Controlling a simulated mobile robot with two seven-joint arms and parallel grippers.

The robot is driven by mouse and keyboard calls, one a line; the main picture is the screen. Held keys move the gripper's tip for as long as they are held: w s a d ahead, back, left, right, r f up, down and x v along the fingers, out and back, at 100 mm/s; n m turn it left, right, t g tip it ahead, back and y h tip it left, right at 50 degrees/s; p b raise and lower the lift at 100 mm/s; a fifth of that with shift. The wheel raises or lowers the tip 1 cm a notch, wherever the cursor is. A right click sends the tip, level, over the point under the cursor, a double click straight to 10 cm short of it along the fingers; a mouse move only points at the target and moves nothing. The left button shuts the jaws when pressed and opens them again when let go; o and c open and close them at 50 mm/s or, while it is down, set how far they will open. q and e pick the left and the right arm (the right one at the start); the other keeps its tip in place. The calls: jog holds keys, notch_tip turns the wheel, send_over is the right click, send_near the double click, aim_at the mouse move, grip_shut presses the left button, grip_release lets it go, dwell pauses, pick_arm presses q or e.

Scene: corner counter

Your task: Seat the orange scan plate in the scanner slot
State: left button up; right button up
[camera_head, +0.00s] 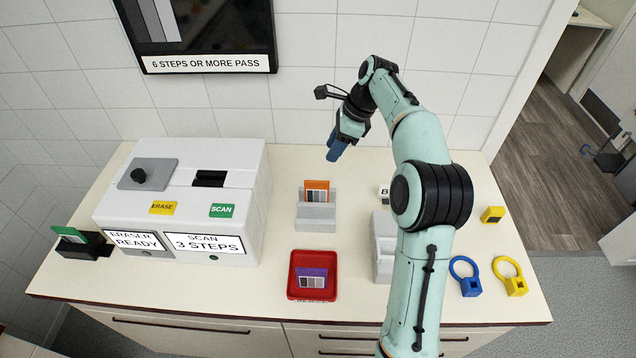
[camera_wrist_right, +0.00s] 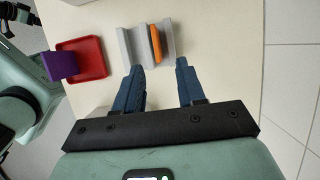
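The orange scan plate (camera_head: 317,186), with grey stripes on its face, stands upright in a light grey holder (camera_head: 316,222) mid-counter. In the right wrist view the plate (camera_wrist_right: 156,44) shows edge-on in its holder (camera_wrist_right: 126,50). The white scanner (camera_head: 190,195) stands at left; its dark slot (camera_head: 209,178) is on top, behind the green SCAN label. My right gripper (camera_head: 335,150) hangs behind and above the plate. In the right wrist view the right gripper (camera_wrist_right: 159,72) has its blue fingers apart, with nothing between them. My left gripper is not recognisable in either view.
A red tray (camera_head: 313,293) with a purple plate (camera_head: 312,279) lies in front. A green plate (camera_head: 70,233) sits in a black holder at far left. The grey eraser lid (camera_head: 148,173) adjoins the slot. Blue and yellow rings (camera_head: 507,270) lie right. My right arm partly hides a grey block (camera_head: 384,250).

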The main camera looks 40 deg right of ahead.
send_over(317, 181)
jog(key=d, duration=0.1)
notch_tip(317, 181, down, 7)
jog(key=shift+a+f, duration=0.2)
jog(key=shift+f, duration=0.7)
jog(key=shift+a+f, duration=0.15)
jog(key=shift+f, duration=0.75)
jog(key=shift+a+f, duration=0.2)
jog(key=shift+f, duration=0.7)
jog(key=shift+c, duration=0.3)
grip_shut()
